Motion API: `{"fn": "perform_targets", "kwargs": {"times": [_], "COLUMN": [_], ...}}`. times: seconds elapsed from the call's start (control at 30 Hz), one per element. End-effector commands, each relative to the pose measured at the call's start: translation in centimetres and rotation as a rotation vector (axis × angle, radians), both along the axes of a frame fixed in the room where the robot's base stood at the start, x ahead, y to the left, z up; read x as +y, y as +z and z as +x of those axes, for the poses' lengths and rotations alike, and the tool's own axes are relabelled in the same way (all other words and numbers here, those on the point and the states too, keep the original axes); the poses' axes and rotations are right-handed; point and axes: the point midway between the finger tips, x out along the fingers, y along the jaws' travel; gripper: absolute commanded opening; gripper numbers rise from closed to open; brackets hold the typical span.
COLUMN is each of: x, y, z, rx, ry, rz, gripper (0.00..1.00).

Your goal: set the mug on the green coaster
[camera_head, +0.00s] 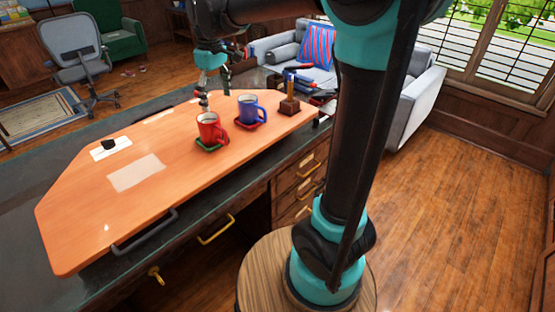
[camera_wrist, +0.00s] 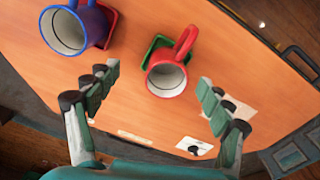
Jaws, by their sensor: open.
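The red mug (camera_head: 208,127) stands upright on the green coaster (camera_head: 207,149) on the orange desk top. In the wrist view, the red mug (camera_wrist: 166,80) shows its open rim, its handle points up, and the green coaster (camera_wrist: 154,44) shows partly behind it. The blue mug (camera_head: 248,107) stands to the right on a red coaster (camera_head: 245,126). My gripper (camera_head: 213,94) is above and behind the red mug. In the wrist view, the fingers of my gripper (camera_wrist: 158,78) are open and apart, with nothing held between them.
A wooden pen holder (camera_head: 289,107) stands at the desk's right end. A pale sheet (camera_head: 136,173) and a white card with a dark item (camera_head: 110,148) lie to the left. The front left of the desk top is clear. A grey sofa (camera_head: 412,108) stands beyond the desk.

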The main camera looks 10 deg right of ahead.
Motion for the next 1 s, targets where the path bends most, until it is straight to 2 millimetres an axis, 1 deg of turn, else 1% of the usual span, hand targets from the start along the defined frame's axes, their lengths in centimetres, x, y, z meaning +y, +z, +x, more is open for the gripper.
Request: {"fn": "perform_targets", "kwargs": {"times": [0.03,0.07,0.1,0.17,0.2,0.27,0.3,0.4,0.5,0.6,0.7,1.0], "x": [-2.5,-3.9,-5.7,-8.4,-10.1,-12.5,-14.0,-17.0,-18.8,-19.6,-19.9,-19.9], "y": [-2.0,-3.2,-4.8,-7.3,-9.0,-11.5,-13.2,-16.9,-19.5,-20.9,-21.4,-21.3], "z": [-0.9,-1.5,-2.4,-4.0,-5.3,-7.4,-8.9,-12.9,-15.9,-17.6,-18.2,-18.2], "rx": [-0.022,-0.038,-0.061,-0.095,-0.117,-0.151,-0.175,-0.230,-0.269,-0.293,-0.302,-0.302], "ry": [-0.074,-0.122,-0.188,-0.289,-0.356,-0.457,-0.524,-0.677,-0.785,-0.846,-0.869,-0.868], "rz": [0.011,0.020,0.031,0.049,0.061,0.080,0.093,0.124,0.146,0.160,0.166,0.166], "gripper": [0.80,0.80,0.80,0.80,0.80,0.80,0.80,0.80,0.80,0.80,0.80,0.80]}}
